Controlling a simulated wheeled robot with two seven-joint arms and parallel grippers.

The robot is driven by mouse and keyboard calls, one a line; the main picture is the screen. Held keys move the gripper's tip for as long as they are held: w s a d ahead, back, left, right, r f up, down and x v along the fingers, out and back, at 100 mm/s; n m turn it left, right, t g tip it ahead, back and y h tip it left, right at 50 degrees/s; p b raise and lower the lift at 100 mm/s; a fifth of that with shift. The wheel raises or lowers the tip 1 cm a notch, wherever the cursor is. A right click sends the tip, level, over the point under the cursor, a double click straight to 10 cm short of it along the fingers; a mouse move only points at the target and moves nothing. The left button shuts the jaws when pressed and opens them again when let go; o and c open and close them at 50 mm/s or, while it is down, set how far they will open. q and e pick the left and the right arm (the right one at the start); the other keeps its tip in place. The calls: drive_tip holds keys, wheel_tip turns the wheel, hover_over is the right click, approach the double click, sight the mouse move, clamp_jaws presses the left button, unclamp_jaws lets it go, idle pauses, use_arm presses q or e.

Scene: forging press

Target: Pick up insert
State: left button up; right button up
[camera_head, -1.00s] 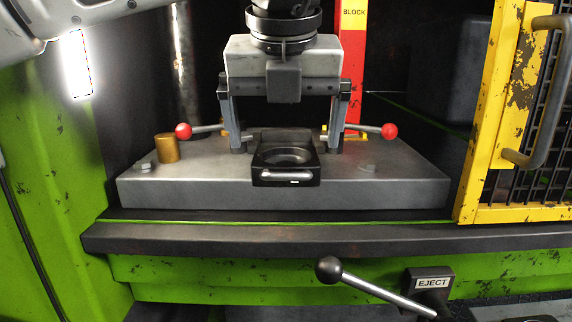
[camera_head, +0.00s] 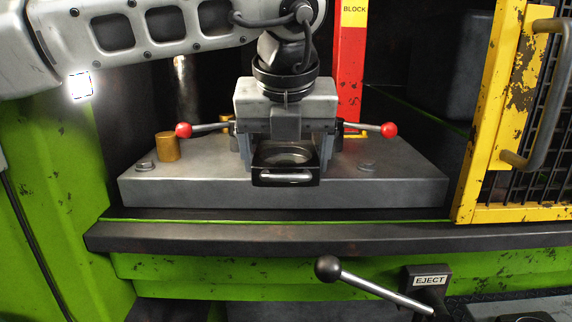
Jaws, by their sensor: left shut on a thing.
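The insert (camera_head: 286,180) is a dark block with a round recess and a pale handle bar on its front. It sits on the grey press plate (camera_head: 200,191), near its middle. My left gripper (camera_head: 286,160) reaches down over it from above, with one finger on each side. The fingers are shut on the insert, and the gripper body hides its rear part. My right gripper is not in view.
Two red-knobbed levers (camera_head: 184,130) (camera_head: 389,130) flank the gripper. A brass cylinder (camera_head: 167,146) stands at the plate's left. A yellow mesh guard (camera_head: 518,120) borders the right, a red block post (camera_head: 350,75) stands behind, and an eject lever (camera_head: 375,287) is in front.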

use_arm(q)
drive_tip(key=shift+r, duration=0.3)
